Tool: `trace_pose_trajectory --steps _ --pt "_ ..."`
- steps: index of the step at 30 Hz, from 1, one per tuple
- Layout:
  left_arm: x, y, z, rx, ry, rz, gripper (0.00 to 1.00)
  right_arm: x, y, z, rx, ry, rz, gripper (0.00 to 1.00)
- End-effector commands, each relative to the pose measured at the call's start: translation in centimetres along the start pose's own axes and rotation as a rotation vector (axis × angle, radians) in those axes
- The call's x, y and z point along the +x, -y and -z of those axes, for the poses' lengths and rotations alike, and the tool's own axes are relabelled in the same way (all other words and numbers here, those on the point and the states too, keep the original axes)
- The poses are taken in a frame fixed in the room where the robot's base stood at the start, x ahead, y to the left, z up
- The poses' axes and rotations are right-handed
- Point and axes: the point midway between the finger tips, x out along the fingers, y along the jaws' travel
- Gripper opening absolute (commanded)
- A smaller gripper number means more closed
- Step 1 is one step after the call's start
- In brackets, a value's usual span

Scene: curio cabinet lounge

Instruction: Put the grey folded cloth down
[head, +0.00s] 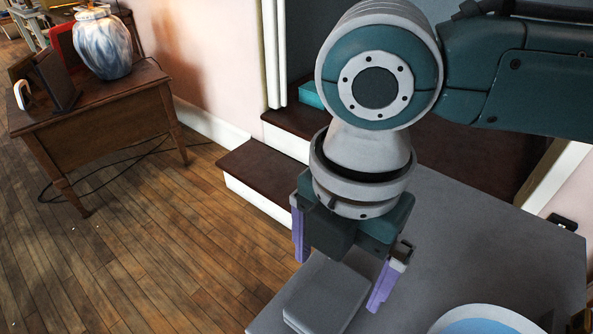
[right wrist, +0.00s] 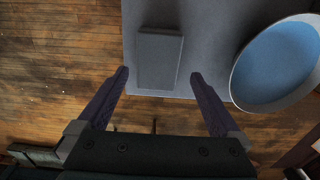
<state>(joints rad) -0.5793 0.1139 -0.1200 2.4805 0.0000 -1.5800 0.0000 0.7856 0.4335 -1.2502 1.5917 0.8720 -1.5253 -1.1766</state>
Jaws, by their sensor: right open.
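The grey folded cloth (head: 325,294) lies flat on the grey tabletop (head: 460,240), close to its left edge in the head view. In the right wrist view the cloth (right wrist: 160,60) is a plain grey rectangle lying ahead of the fingertips. My right gripper (head: 338,275) is open, with its purple fingers spread wide to either side of the cloth in the head view. In the right wrist view nothing is between its fingertips (right wrist: 158,77). My left gripper is not in view.
A white-rimmed round dish with a blue inside (head: 482,322) stands right of the cloth; it also shows in the right wrist view (right wrist: 280,62). A wooden side table (head: 95,125) with a blue-white vase (head: 102,43) stands far left. Dark steps (head: 262,172) lie behind the grey table.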

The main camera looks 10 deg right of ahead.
Motion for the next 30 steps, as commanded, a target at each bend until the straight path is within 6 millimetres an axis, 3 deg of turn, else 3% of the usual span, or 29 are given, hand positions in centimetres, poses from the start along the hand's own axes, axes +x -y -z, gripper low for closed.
trace_pose_trajectory --steps 1,4,11,14,17,20,23,26,30 --pt "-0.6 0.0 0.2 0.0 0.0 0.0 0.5 -1.2 -0.1 -0.1 -0.001 0.002 -0.003 1.0" --pt "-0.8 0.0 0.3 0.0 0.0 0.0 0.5 -2.5 0.0 0.0 0.001 0.0 -0.001 1.0" --pt "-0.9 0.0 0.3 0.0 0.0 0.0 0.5 -3.3 0.0 0.2 0.004 -0.004 -0.003 1.0" --pt "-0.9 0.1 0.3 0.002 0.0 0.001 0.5 -2.9 0.0 1.9 0.045 -0.039 -0.03 1.0" --pt "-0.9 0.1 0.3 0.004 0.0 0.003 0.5 -2.8 -0.2 5.2 0.171 -0.12 -0.096 1.0" --pt "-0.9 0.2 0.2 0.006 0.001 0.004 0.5 -3.2 -0.4 8.2 0.412 -0.228 -0.179 1.0" --pt "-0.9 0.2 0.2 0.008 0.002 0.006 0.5 -3.9 0.3 9.2 0.737 -0.318 -0.241 1.0" --pt "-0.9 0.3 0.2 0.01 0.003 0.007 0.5 -4.0 2.2 7.9 1.106 -0.361 -0.277 1.0" --pt "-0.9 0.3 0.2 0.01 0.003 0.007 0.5 -3.5 7.2 4.5 1.587 -0.319 -0.301 1.0"
